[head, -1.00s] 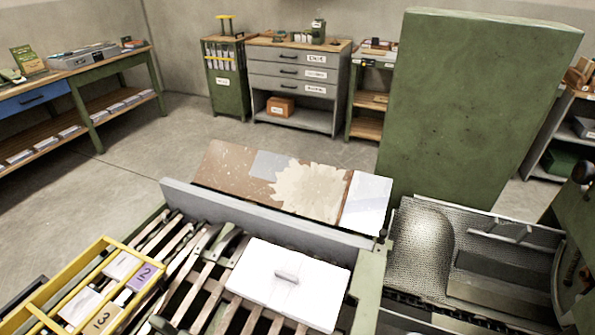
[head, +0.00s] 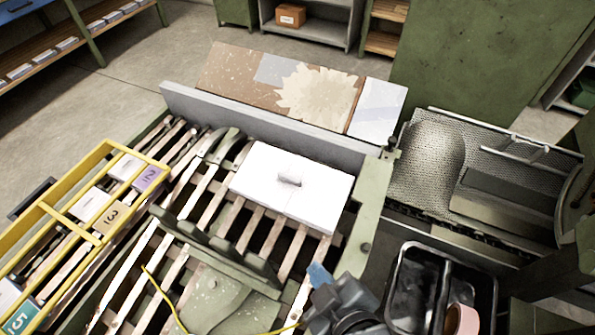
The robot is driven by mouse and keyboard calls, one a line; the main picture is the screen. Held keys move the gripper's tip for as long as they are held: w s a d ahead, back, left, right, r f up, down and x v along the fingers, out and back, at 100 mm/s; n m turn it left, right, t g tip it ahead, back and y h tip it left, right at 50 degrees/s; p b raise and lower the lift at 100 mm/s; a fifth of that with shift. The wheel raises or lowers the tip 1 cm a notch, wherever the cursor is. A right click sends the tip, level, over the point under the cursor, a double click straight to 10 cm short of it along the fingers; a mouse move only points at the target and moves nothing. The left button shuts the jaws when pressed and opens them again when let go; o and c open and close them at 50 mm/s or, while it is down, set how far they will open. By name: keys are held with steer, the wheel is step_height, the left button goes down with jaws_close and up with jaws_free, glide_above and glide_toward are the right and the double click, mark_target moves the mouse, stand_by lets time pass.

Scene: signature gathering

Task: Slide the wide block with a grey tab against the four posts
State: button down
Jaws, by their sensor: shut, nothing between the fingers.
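The wide white block (head: 318,197) lies flat on the slatted bed, with a small grey tab (head: 289,179) standing on its top. Its far edge is near the long grey rail (head: 270,118). A green bar (head: 215,245) with short uprights lies across the slats on the block's near side, apart from it. I cannot clearly make out four posts. My gripper (head: 318,274), dark grey with a blue tip, is at the bottom, nearer than the block and apart from it. It is shut and empty; part of it is hidden by its own body.
A yellow frame (head: 50,210) holds numbered blocks at the left. A black tray (head: 412,280) with a pink roll (head: 462,320) is at the bottom right. A mesh-covered machine (head: 425,165) is at the right. A yellow cable (head: 168,300) crosses the near slats.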

steer(key=w+a+n+g, duration=0.2)
steer(key=w+a+n, duration=0.1)
steer(key=n, duration=0.1)
steer(key=w+a+f+n+g+b, duration=0.1)
steer(key=w+a+n+g, duration=0.1)
steer(key=w+a+n, duration=0.1)
steer(key=w+a+n+g, duration=0.1)
steer(key=w+a+n, duration=0.2)
steer(key=a+n, duration=0.2)
steer(key=shift+w+f+n+g+h, duration=0.15)
steer(key=shift+w+n+g+h, duration=0.25)
steer(key=shift+n, duration=0.3)
steer(key=shift+w+a+n+g+h, duration=0.1)
steer(key=shift+a+n+g+h, duration=0.15)
steer(key=shift+n, duration=0.25)
steer(key=shift+a+n+g+h, duration=0.15)
steer(key=shift+n+h, duration=0.1)
steer(key=shift+n, duration=0.25)
steer(key=n+h, duration=0.1)
steer(key=n, duration=0.1)
steer(key=n+g+h, duration=0.2)
steer(key=n+h, duration=0.1)
glide_toward(293, 178)
steer(key=f, duration=0.5)
steer(key=shift+w+d+f+p, duration=0.1)
steer(key=shift+w+f+p, duration=0.2)
steer(key=shift+f, duration=0.05)
steer(key=shift+w+f, duration=0.1)
steer(key=shift+f, duration=0.75)
steer(key=shift+d, duration=0.1)
